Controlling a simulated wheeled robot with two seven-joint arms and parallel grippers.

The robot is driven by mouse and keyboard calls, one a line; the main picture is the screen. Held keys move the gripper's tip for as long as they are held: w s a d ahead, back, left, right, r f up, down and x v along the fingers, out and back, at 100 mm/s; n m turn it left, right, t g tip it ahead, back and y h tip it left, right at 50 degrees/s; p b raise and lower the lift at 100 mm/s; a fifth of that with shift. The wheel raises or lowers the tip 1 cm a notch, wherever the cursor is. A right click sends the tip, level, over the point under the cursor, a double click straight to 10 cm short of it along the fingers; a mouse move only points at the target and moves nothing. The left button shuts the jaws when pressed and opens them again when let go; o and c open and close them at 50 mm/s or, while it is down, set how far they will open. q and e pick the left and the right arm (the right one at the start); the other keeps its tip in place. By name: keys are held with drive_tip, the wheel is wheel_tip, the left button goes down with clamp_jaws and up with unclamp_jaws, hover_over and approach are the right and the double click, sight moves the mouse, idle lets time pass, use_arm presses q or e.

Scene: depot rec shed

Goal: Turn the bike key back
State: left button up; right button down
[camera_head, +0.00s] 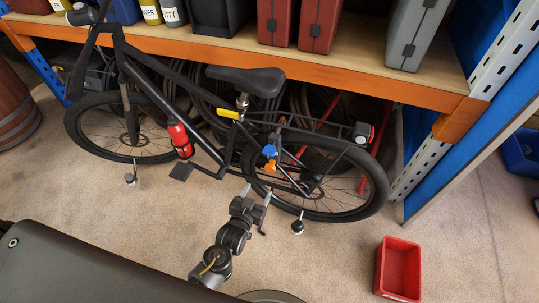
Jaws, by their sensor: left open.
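A black bicycle (150,88) stands upright, side on, before the shelving. My right gripper is not in view.
The bicycle carries a red bottle (180,138) and a black saddle (245,80). A wooden shelf with an orange beam (330,75) runs behind it. A red bin (399,268) stands on the floor at lower right. The floor between bin and bicycle is clear.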

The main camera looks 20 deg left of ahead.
sight(267, 155)
use_arm(q)
wheel_tip(267, 155, up, 9)
drive_tip(key=w+t, duration=0.3)
drive_tip(key=shift+n, duration=0.3)
drive_tip(key=w, duration=0.7)
drive_tip(key=w+d+b, duration=0.1)
drive_tip(key=w, duration=0.2)
drive_tip(key=shift+w, duration=0.15)
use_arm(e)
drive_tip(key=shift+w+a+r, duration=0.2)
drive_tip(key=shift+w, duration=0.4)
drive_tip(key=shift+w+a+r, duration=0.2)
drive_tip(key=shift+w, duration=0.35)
use_arm(q)
drive_tip(key=shift+c, duration=0.4)
